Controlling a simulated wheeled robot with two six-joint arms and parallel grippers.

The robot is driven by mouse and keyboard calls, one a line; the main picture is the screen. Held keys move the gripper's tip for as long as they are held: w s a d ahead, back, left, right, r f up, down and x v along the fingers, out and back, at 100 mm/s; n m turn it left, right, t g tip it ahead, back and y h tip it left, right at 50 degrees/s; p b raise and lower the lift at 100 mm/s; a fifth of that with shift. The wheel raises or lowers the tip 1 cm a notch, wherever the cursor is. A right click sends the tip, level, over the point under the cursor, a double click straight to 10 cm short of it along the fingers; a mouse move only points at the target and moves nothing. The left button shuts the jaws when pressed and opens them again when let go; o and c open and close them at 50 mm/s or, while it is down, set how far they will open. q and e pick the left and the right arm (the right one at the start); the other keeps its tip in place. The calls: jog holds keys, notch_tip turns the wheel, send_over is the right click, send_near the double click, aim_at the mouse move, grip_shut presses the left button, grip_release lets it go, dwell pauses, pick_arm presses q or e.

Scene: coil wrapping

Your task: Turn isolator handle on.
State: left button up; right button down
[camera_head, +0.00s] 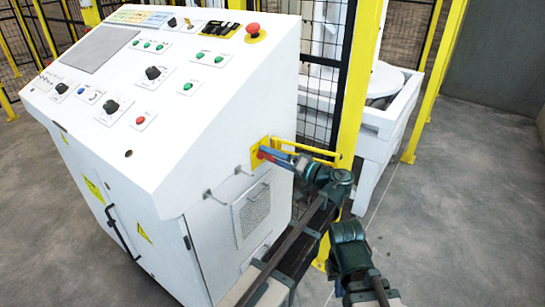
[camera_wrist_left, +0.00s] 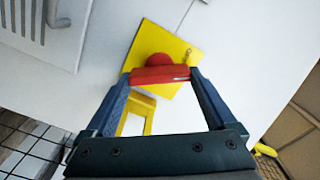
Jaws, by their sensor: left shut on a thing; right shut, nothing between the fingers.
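The isolator is a yellow plate with a red rotary handle (camera_wrist_left: 160,75) on the side of the white control cabinet. In the left wrist view the handle's bar lies crosswise between my left gripper's (camera_wrist_left: 160,78) two blue fingertips, with the round red hub behind it on the yellow plate (camera_wrist_left: 150,38). My left gripper is shut on the handle. In the head view my left gripper (camera_head: 268,154) reaches the yellow plate (camera_head: 256,157) from the right, and its fingers hide most of the handle. I cannot make out my right gripper's fingers.
The white cabinet (camera_head: 200,120) carries buttons, knobs and a red emergency stop (camera_head: 253,29) on its sloped top. A vent grille (camera_head: 252,212) is below the isolator. A yellow post (camera_head: 357,90) and mesh fence stand close behind my left gripper. Grey floor (camera_head: 450,220) is clear at right.

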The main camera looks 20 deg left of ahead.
pick_arm(q)
jog(key=m, duration=0.6)
jog(key=shift+w+f+m, duration=0.1)
jog(key=shift+f+m, duration=0.05)
jog(key=shift+m, duration=0.15)
pick_arm(e)
jog(key=shift+f, duration=0.15)
dwell(0.4)
pick_arm(q)
jog(key=o, duration=1.1)
jog(key=shift+c, duration=0.2)
jog(key=shift+d, duration=0.1)
pick_arm(e)
jog(key=shift+d, duration=0.1)
